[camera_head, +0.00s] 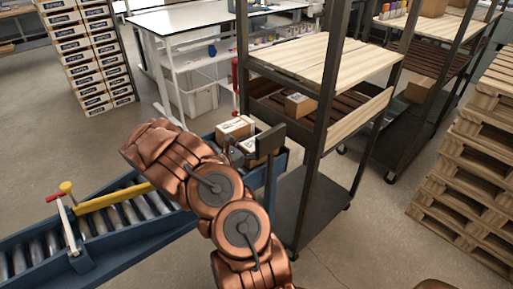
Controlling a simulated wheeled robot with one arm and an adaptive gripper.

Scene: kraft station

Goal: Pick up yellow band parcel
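A small cardboard parcel with a pale label on top (235,127) sits at the far end of the roller conveyor (100,218), just beyond my arm. A second brown parcel (248,145) shows partly beside it, close to my gripper. I cannot make out a yellow band on either one. My gripper (254,152) is a dark shape at the conveyor's far end, near these parcels. My copper arm hides part of it, and I cannot tell whether its fingers are open or touch a parcel.
A dark rack (311,155) with wooden shelves stands right of the conveyor end and holds a small box (298,105). A yellow bar (115,197) crosses the conveyor. Pallets (470,165) are stacked at right, and boxes (88,55) at upper left. Floor at left is clear.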

